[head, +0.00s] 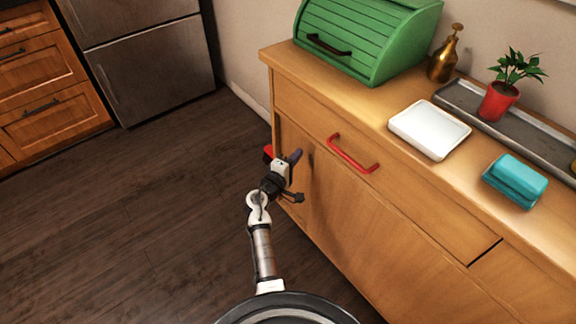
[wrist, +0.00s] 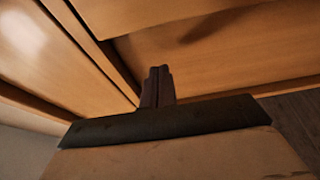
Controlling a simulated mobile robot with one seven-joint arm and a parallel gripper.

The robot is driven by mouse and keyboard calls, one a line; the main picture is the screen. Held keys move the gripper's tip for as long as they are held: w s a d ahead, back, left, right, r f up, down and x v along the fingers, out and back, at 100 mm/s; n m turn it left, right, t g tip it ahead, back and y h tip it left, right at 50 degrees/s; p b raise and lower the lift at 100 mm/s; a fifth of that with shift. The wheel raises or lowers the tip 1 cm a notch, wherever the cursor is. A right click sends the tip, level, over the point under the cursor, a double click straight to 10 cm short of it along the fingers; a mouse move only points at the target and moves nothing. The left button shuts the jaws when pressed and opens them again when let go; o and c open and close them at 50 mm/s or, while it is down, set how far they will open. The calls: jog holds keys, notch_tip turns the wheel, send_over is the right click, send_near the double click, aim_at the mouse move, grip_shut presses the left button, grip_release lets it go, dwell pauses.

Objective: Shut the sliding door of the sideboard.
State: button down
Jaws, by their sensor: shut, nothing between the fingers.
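The wooden sideboard (head: 290,95) stands on the right in the head view. Its front has a drawer with a red handle (head: 353,154). Below the drawer is a plain wooden door panel (head: 350,215); how far it is open is hard to tell. My gripper (head: 294,158) is at the left end of the sideboard's front, just under drawer level, and partly covers the front there. In the wrist view my gripper's dark fingers (wrist: 157,76) are together and empty, close to wooden panel edges and a narrow dark gap (wrist: 95,50). Contact cannot be told.
The dark floor (head: 130,220) to the left is clear.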

jog(key=shift+x, duration=1)
jog(key=shift+s+d+p, duration=0.3)
jog(key=shift+s+d, duration=0.05)
jog(key=shift+s, duration=0.2)
jog(key=shift+s+d+p, duration=0.3)
jog(key=shift+s, duration=0.25)
jog(key=shift+s+d, duration=0.45)
jog(key=shift+s, duration=0.15)
